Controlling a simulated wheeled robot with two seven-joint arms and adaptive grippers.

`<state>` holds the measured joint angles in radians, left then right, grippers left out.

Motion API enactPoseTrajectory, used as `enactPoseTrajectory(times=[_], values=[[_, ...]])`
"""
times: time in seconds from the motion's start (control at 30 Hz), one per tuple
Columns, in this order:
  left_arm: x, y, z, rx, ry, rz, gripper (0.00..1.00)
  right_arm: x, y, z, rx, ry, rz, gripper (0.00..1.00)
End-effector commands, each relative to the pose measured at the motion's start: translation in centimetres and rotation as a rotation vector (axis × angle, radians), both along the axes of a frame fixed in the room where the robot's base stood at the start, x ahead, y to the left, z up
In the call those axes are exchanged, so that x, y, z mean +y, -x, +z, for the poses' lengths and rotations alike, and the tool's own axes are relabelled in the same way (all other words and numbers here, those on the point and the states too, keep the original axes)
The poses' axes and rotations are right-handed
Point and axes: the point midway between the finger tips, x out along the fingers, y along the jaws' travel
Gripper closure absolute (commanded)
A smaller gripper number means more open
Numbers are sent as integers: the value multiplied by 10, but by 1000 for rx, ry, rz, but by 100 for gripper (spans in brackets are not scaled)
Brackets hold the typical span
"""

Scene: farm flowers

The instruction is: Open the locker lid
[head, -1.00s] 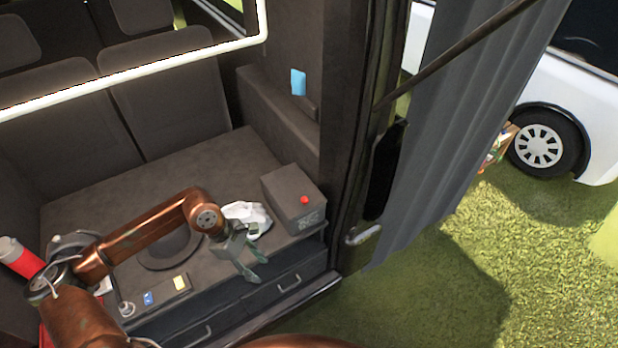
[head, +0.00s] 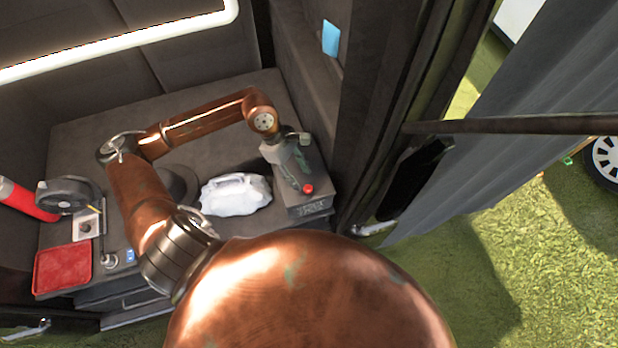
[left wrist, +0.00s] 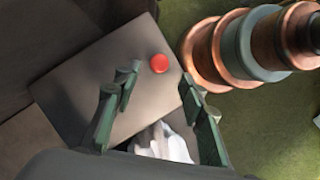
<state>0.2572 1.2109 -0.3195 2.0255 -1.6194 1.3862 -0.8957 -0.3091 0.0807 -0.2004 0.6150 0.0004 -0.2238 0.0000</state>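The locker looks to be the small grey box (head: 318,168) with a red button (head: 308,188) at the right end of the dark counter. Its flat top lid (left wrist: 90,80) is shut and fills the upper left of the left wrist view, with the red button (left wrist: 159,63) near the lid's edge. My left gripper (head: 299,168) is over the box and partly hides its top. Its green fingers (left wrist: 158,82) are spread apart, with nothing between the tips but the lid and button beyond. Contact with the lid cannot be told. My right gripper is out of view.
A white bag-like item (head: 236,194) lies just left of the box. A red tray (head: 62,268) and a red cylinder (head: 25,198) are at the far left. The dark door post (head: 372,120) and grey curtain (head: 520,130) bound the right side. Grass lies outside.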

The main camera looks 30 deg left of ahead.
Motion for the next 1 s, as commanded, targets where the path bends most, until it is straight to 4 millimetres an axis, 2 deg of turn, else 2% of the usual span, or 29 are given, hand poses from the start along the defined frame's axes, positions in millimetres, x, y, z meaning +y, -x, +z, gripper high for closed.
enactPoseTrajectory(times=[0.13,0.3,0.47,0.7,1.0], values=[[-11,-1,-23,0,3,-1,62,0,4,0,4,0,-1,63],[-19,-2,-42,0,1,-2,62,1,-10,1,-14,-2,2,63],[-21,-2,-49,0,0,-2,62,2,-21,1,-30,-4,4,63],[-21,-2,-50,-1,-1,-2,62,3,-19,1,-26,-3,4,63],[-21,-2,-49,-1,-1,-2,82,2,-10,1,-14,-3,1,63]])
